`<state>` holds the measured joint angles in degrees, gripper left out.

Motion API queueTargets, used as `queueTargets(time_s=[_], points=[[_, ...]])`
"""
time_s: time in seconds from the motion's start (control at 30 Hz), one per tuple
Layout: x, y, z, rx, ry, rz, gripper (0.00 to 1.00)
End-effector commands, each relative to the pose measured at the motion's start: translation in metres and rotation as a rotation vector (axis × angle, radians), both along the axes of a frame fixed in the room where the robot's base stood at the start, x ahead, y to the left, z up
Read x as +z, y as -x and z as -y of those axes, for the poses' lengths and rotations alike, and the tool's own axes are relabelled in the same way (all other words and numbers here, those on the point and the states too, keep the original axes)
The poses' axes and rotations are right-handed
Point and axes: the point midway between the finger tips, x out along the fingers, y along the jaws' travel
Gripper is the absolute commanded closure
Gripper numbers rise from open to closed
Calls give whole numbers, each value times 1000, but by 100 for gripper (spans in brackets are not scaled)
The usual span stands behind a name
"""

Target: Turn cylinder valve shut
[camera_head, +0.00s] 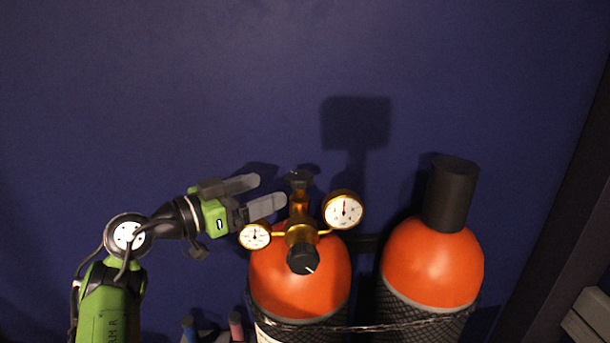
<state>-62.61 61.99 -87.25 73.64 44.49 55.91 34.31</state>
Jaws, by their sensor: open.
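The left orange-topped gas cylinder (300,285) stands against the blue wall. Its brass regulator (300,233) carries two round gauges, the smaller left gauge (255,235) and the larger right gauge (343,210). A dark round knob (303,258) with a white mark faces forward on the regulator. A dark handwheel (299,179) sits on top of the brass valve stem (299,202). My gripper (263,193), green with grey fingers, is open and empty. It is left of the handwheel, fingers pointing right toward it, and appears apart from it.
A second orange cylinder (433,262) with a black cap (450,194) stands to the right. A chain or strap (365,328) runs across both cylinders. Small blue (189,328) and pink (236,326) items are at the bottom. The wall above is clear.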

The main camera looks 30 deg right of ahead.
Motion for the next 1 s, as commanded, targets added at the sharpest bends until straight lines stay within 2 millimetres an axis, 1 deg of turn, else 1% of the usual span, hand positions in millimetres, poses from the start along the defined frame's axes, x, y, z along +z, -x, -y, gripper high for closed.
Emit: queueTargets(time_s=[0.03,0.2,0.3,0.43,0.57,0.77,0.8,0.97,1.0], points=[[-2,-2,14,-5,-4,-1,18],[0,-11,56,-5,-2,0,18],[0,-16,79,-3,-2,-1,18],[1,-21,99,-2,-1,-1,18],[0,-23,108,0,-1,0,18],[0,-23,108,1,0,0,18],[0,-23,108,1,0,0,19],[0,-23,108,1,0,0,44],[0,-23,108,1,0,0,50]])
